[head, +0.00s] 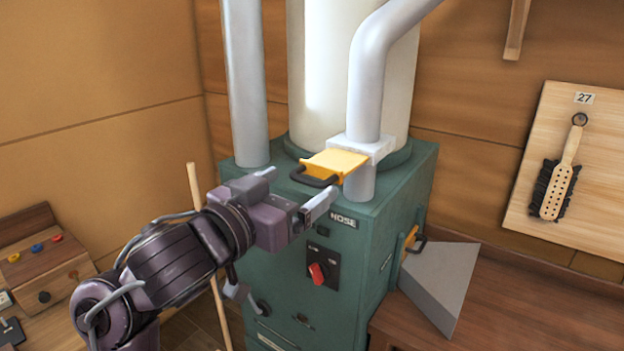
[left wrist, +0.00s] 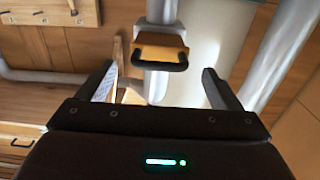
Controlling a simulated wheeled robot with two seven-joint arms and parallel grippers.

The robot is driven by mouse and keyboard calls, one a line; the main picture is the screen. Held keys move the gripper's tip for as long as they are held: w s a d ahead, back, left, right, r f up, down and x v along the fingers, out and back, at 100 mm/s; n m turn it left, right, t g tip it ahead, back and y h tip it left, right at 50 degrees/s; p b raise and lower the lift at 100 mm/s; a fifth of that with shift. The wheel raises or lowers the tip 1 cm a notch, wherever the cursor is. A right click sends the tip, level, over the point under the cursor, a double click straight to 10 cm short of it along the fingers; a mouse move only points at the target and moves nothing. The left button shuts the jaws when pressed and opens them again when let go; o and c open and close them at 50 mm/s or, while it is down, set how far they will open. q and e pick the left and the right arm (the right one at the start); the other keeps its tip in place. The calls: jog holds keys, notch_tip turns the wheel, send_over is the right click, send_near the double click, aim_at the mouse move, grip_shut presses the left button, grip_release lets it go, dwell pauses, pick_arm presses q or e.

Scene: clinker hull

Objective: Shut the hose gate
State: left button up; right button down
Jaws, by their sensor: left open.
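The hose gate is a yellow plate (head: 338,162) with a black handle (head: 313,181). It sticks out toward me from a pale collar (head: 376,148) on the grey pipe, above the HOSE label (head: 343,220). My left gripper (head: 296,188) is open and empty, with its fingers pointing at the handle. In the left wrist view the plate (left wrist: 158,46) and handle (left wrist: 160,65) appear ahead, centred between the spread fingers (left wrist: 160,82). I see no contact between the fingers and the handle. My right gripper is not in view.
The green cabinet (head: 280,250) carries a red switch (head: 317,273) and a large white cylinder (head: 340,80). A second yellow gate (head: 409,238) sits on its right side by a grey hood (head: 440,285).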

aim_at(303, 182)
pick_arm(q)
jog(key=x, duration=0.5)
jog(key=shift+w+d, duration=0.1)
